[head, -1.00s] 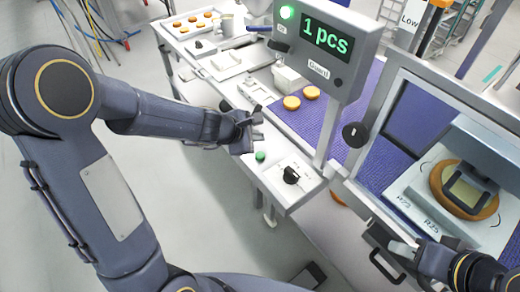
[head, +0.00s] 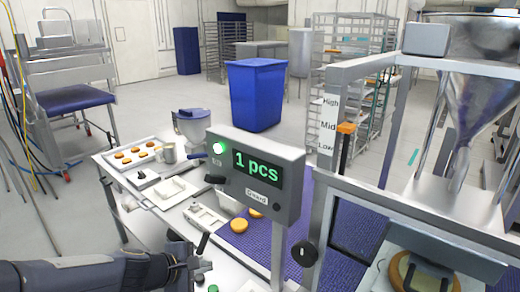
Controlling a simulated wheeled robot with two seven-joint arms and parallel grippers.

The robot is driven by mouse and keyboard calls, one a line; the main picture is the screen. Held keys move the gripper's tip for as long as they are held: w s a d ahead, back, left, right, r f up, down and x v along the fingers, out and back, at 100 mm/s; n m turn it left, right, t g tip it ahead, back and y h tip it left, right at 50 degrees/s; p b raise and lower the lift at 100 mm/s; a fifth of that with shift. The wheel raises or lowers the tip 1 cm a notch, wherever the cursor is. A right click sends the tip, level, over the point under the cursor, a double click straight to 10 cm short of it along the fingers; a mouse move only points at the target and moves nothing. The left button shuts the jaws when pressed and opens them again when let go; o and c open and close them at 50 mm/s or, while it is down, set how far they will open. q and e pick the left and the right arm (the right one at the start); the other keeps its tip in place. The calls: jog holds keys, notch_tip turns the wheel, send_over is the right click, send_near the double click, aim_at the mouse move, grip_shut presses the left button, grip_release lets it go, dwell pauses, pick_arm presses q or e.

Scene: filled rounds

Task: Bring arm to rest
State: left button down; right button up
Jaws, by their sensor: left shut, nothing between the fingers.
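My left arm comes in low at the left edge in the head view. Its gripper (head: 197,262) is shut and empty, at the near edge of the white work table (head: 150,222). It is just above and left of a green button (head: 212,288) at the bottom edge; I cannot tell whether it touches anything. My right gripper is out of view.
A display post (head: 253,172) reading "1 pcs" with a green lamp stands right of my left gripper. Filled rounds (head: 239,225) lie on the purple belt (head: 262,250). A framed machine with a hopper (head: 470,60) is at right. A blue bin (head: 256,95) stands behind.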

pick_arm(q)
jog(key=s+r+m+h, duration=0.1)
jog(key=s+r+m, duration=0.5)
jog(key=s, duration=0.2)
jog(key=s+a+f+m+g+y, duration=0.1)
jog(key=s+a+m, duration=0.1)
jog(key=s+m, duration=0.3)
jog(key=s+a+f+m+g+y, duration=0.1)
jog(key=s+a+m+y, duration=0.1)
jog(key=s, duration=0.9)
jog(key=a+m, duration=0.1)
jog(key=m, duration=0.1)
jog(key=shift+s+a+f+m+g, duration=0.2)
jog(key=shift+m+g, duration=0.1)
jog(key=shift+m, duration=0.1)
jog(key=shift+w, duration=0.1)
